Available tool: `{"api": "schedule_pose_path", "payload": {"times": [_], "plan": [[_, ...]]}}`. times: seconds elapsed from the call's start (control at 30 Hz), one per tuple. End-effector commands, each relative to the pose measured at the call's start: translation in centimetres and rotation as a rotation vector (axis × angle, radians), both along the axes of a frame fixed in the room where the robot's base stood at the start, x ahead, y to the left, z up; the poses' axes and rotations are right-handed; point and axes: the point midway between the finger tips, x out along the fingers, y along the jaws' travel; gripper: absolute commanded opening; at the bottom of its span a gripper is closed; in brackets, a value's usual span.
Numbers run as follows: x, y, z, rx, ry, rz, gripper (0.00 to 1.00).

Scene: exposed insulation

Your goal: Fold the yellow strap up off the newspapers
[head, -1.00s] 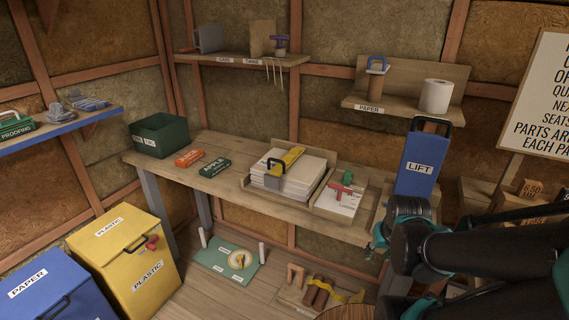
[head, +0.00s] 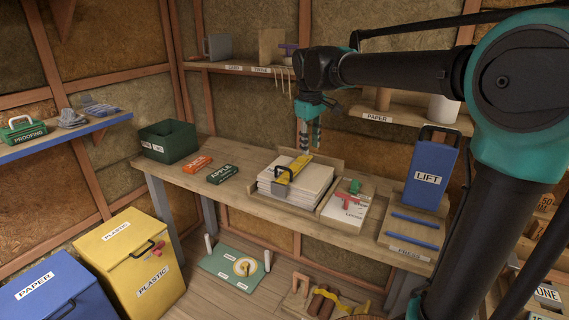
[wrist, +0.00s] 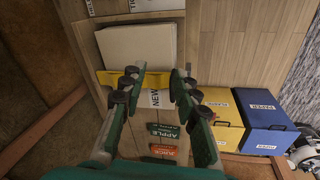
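The newspapers (head: 312,178) are a pale stack in a wooden holder on the bench. The yellow strap (head: 291,170) lies across their top, with a dark handle and a grey block (head: 281,190) at its front end. My gripper (head: 309,150) points down just above the strap's far end, apparently apart from it. In the wrist view the strap (wrist: 112,78) runs across the edge of the stack (wrist: 138,48). There my gripper (wrist: 158,76) has its two fingers spread, with nothing clearly held between them. The fingers hide part of the strap.
Right of the stack is a tray of papers (head: 342,208) with a red and green clamp. A blue LIFT box (head: 430,172) stands further right. Orange (head: 194,162) and green cartons and a green bin (head: 168,142) are left. A shelf (head: 235,68) is behind my wrist.

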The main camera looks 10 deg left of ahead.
Motion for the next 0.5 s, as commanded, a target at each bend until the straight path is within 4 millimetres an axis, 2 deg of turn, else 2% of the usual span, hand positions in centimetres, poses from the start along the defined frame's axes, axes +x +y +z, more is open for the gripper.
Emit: {"api": "schedule_pose_path", "payload": {"times": [0.03, 0.1, 0.2, 0.33, 0.5], "plan": [[0.3, 2.7, 2.0, -0.02, 0.008, 0.069, 0.31], [0.3, 5.4, 4.2, -0.047, 0.019, 0.148, 0.31], [0.1, 8.1, 6.5, -0.076, 0.029, 0.228, 0.31], [-0.2, 9.6, 7.7, -0.092, 0.035, 0.276, 0.31], [0.0, 9.6, 6.6, -0.095, 0.036, 0.281, 0.31]]}}
